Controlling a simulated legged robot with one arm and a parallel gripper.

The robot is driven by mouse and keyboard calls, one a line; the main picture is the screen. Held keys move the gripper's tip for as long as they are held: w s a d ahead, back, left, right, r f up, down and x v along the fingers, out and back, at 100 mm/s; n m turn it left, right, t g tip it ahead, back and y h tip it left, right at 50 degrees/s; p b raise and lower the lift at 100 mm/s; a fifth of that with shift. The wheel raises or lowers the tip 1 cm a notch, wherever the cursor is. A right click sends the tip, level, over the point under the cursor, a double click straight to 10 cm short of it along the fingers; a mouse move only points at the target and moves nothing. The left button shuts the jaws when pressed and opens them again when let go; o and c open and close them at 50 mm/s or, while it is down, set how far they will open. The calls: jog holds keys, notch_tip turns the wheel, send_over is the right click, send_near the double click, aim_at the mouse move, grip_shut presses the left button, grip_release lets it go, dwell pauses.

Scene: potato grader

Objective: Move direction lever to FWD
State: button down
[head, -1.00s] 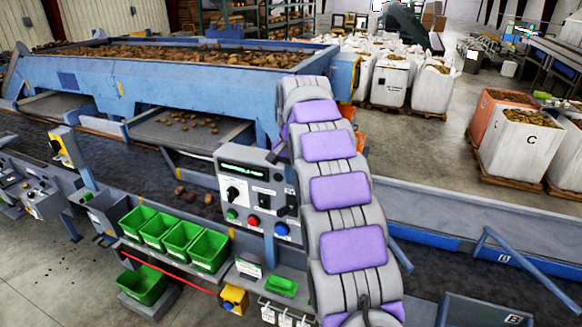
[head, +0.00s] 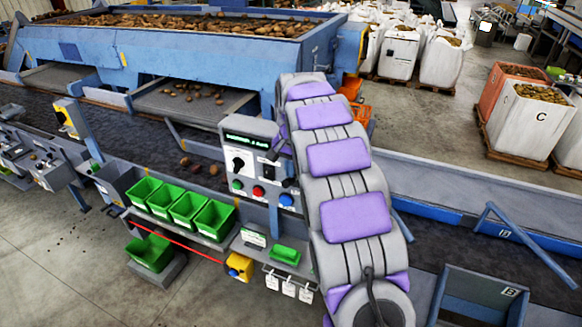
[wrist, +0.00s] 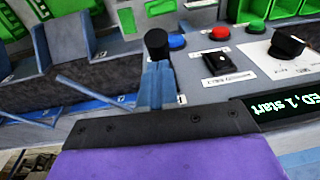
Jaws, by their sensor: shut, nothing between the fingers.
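The direction lever appears to be the black-knobbed lever (wrist: 157,43) at the edge of the grey control panel (wrist: 195,93) in the wrist view.
The panel also carries a rotary knob (wrist: 289,46), a black switch (wrist: 217,63), red (wrist: 220,33), blue (wrist: 177,41) and green (wrist: 257,27) buttons, and a lit display (wrist: 285,112). Green bins (head: 213,220) sit below left. A conveyor (head: 90,135) runs behind.

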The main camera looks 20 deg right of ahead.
aim_at(287, 182)
jog(key=shift+s+a+f+t+h+b, duration=0.35)
jog(key=shift+s+f+t+h+b, duration=0.25)
jog(key=shift+b, duration=0.55)
jog(key=f+t+h+b, duration=0.1)
jog(key=b, duration=0.1)
jog(key=s+a+f+t+b, duration=0.1)
jog(key=b, duration=0.1)
jog(key=shift+a+h, duration=0.1)
jog(key=shift+h, duration=0.3)
jog(key=f+t+h+b, duration=0.1)
jog(key=f+b, duration=0.1)
jog(key=b, duration=0.1)
jog(key=a+f+t+h+b, duration=0.1)
jog(key=b, duration=0.3)
jog(key=s+f+t+h+b, duration=0.1)
jog(key=f+t+h+b, duration=0.1)
jog(key=b, duration=0.2)
jog(key=shift+a+f, duration=0.15)
jog(key=shift+f, duration=0.15)
jog(key=shift+s+f, duration=0.1)
jog(key=shift+s, duration=0.05)
